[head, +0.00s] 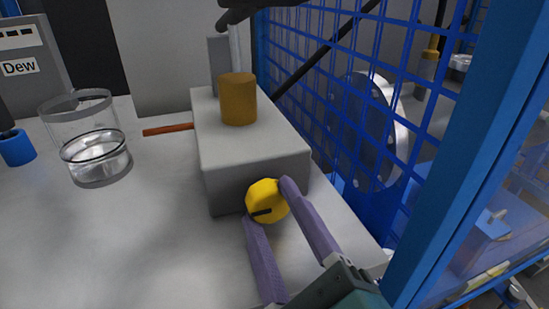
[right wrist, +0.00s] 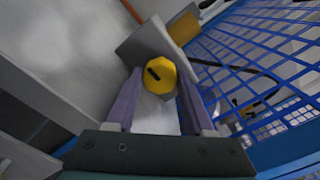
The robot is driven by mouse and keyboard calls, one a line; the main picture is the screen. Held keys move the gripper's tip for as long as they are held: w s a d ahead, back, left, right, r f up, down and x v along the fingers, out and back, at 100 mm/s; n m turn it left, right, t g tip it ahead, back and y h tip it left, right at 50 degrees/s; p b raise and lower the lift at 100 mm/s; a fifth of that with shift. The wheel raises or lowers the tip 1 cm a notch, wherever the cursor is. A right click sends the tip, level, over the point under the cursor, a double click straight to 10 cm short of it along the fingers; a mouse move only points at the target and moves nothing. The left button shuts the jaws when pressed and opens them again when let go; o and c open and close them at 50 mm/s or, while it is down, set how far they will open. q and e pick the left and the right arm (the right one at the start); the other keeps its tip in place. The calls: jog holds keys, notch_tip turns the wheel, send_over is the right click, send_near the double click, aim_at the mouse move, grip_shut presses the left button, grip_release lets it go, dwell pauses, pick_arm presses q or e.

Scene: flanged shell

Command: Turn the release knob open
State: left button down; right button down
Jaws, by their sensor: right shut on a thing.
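The release knob is a yellow, many-sided knob (head: 266,198) on the front face of a grey box (head: 250,151). A short dark mark on its face runs nearly level, left of its centre, in the head view. The knob also shows in the right wrist view (right wrist: 160,78), where the mark is slanted. My right gripper (head: 268,201), with purple fingers, is shut on the knob, one finger on each side. The fingers hide parts of the knob's edge. My left gripper is not in view.
An orange-brown cylinder (head: 238,99) stands on the box. A clear glass vessel (head: 98,160) and a blue cup (head: 16,147) stand to the left. Blue mesh fencing (head: 330,60) with a post (head: 480,150) closes off the right side. The table's left front is clear.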

jog(key=shift+r, duration=0.1)
jog(key=shift+c, duration=1.4)
grip_release()
jog(key=shift+f, duration=0.2)
